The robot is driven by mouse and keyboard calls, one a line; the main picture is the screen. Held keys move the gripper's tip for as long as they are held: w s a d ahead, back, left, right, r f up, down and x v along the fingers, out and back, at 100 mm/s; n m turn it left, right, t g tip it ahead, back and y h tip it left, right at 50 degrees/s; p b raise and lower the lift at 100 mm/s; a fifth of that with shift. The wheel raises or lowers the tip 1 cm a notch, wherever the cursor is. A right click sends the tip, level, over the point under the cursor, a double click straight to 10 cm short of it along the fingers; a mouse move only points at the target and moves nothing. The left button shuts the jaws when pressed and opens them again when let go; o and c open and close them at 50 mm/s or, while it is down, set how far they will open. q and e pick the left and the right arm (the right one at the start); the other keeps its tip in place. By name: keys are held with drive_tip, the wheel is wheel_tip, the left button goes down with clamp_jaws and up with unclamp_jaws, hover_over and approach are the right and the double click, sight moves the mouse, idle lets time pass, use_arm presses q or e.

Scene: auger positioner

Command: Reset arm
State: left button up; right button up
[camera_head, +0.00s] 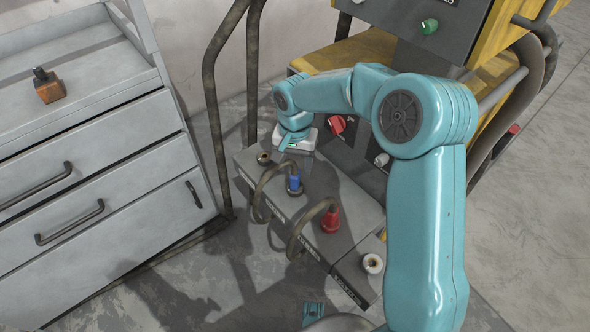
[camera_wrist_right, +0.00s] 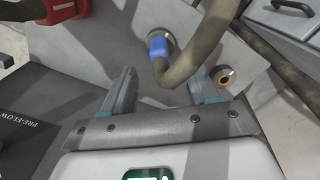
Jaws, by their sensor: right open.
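My right arm (camera_head: 428,215) is teal and rises from the bottom right, then bends left over the grey socket panel. My right gripper (camera_head: 290,143) is at the back end of that panel, close to the red knob. Whether the fingertips touch the panel cannot be told.
A red knob (camera_head: 338,124) is on the machine. A grey drawer cabinet (camera_head: 90,150) stands left, with an orange block (camera_head: 50,90) on top.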

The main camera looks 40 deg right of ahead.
wheel_tip(320, 180, up, 10)
drive_tip(key=p, duration=0.3)
drive_tip(key=shift+r, duration=0.25)
drive_tip(key=shift+s, duration=0.1)
